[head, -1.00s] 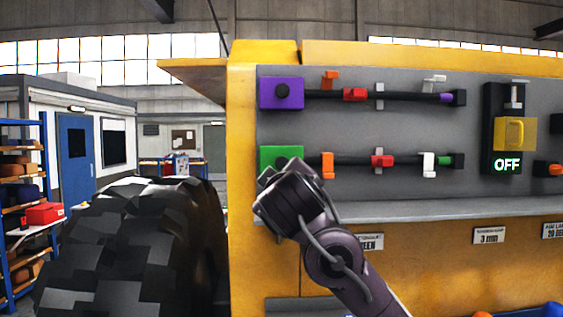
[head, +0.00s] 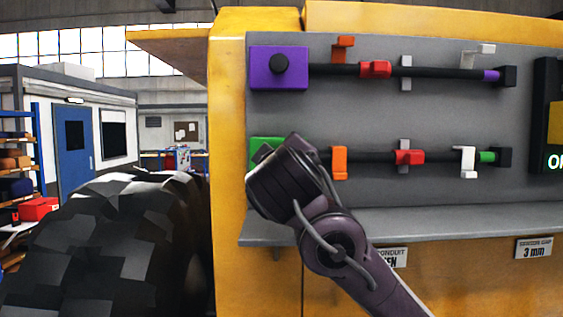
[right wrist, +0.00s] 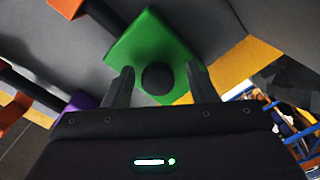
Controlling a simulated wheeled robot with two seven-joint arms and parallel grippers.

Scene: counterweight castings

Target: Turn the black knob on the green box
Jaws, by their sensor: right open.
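The green box (head: 264,146) is on the lower left of the grey panel, mostly hidden behind my right gripper in the head view. In the right wrist view the green box (right wrist: 150,42) shows its face with the round black knob (right wrist: 158,78) on it. My right gripper (right wrist: 160,68) is open, with one finger on each side of the knob in the picture and gaps to both. I cannot tell how far the fingertips are from the box face. The knob is hidden in the head view. My left gripper is not in view.
A purple box (head: 262,69) with a similar black knob sits above the green one. Dark rods with red clips (head: 409,157) and an orange bracket (head: 340,162) run right from the boxes. A grey ledge (head: 450,224) juts out below. A large black tire (head: 110,245) stands left.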

